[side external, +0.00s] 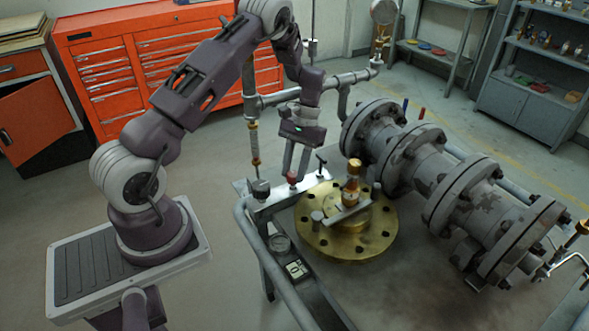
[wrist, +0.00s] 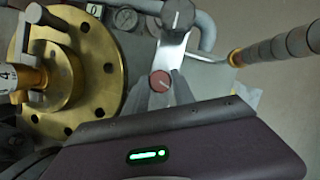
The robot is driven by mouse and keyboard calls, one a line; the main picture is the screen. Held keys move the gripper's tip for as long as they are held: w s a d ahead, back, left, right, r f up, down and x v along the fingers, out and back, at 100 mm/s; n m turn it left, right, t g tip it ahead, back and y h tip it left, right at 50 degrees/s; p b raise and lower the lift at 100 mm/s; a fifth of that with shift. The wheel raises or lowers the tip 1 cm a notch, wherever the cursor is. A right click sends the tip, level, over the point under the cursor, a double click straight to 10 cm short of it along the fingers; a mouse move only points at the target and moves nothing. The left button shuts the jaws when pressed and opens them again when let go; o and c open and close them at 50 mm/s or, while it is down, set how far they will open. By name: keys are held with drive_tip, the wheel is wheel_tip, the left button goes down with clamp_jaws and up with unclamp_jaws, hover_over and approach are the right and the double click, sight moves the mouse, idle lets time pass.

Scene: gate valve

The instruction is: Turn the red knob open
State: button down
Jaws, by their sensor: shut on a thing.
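The red knob (side external: 292,177) is small and round and sits on a pale metal bracket on the cart. In the wrist view its red face (wrist: 159,81) shows a light mark line. My gripper (side external: 293,172) reaches down to the knob from above. In the wrist view the fingertips (wrist: 160,88) are on either side of the knob, shut on it. The sides of the knob are partly hidden by the fingers.
A brass flange (side external: 380,237) with a bottle-like fitting (side external: 352,185) stands right of the knob. A grey knob (side external: 261,188) is close on the left, and a black T-handle (side external: 321,165) on the right. Large grey pipes (side external: 440,185) fill the right side.

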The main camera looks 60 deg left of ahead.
drive_tip(key=shift+n+h, duration=0.3)
drive_tip(key=shift+n, duration=0.6)
drive_tip(key=shift+t, duration=0.3)
drive_tip(key=c, duration=1.1)
unclamp_jaws()
drive_tip(key=shift+o, duration=0.2)
